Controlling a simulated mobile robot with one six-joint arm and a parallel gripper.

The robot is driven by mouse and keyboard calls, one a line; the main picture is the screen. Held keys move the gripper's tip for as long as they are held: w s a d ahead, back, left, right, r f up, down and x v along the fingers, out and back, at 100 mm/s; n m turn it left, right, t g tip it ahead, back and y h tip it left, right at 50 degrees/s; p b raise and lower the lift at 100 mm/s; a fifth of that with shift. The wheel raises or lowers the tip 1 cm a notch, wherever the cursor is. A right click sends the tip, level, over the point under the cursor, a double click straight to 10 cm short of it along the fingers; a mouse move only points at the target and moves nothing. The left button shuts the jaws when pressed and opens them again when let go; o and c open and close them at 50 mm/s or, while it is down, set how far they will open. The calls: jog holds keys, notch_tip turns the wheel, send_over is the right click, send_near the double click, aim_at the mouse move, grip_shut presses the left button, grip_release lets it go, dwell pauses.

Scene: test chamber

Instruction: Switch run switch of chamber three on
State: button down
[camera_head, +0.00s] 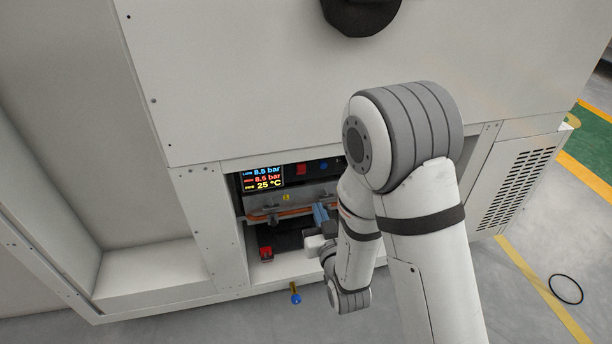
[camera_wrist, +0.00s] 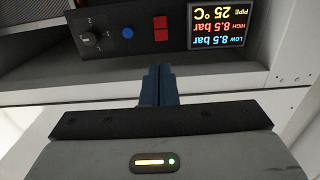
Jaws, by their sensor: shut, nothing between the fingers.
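The control panel in the chamber's recess carries a red rocker switch (camera_head: 302,169), beside a lit display (camera_head: 262,178). In the wrist view, which is upside down, the red switch (camera_wrist: 160,32) sits between the display (camera_wrist: 217,26) and a round blue button (camera_wrist: 128,32). No label shows which switch is the run switch. My gripper (camera_head: 320,212) is inside the recess, below the panel. In the wrist view its blue fingers (camera_wrist: 160,70) are together and empty, lined up with the red switch and seemingly apart from it.
A black knob (camera_wrist: 92,38) is beside the blue button. Orange-brown pipework (camera_head: 285,212) crosses the recess under the panel. A small red part (camera_head: 266,253) is on the lower ledge, and a blue-tipped lever (camera_head: 295,299) hangs below it. White cabinet posts frame the opening.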

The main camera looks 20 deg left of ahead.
jog(key=b, duration=0.4)
send_near(303, 168)
jog(key=x, duration=0.7)
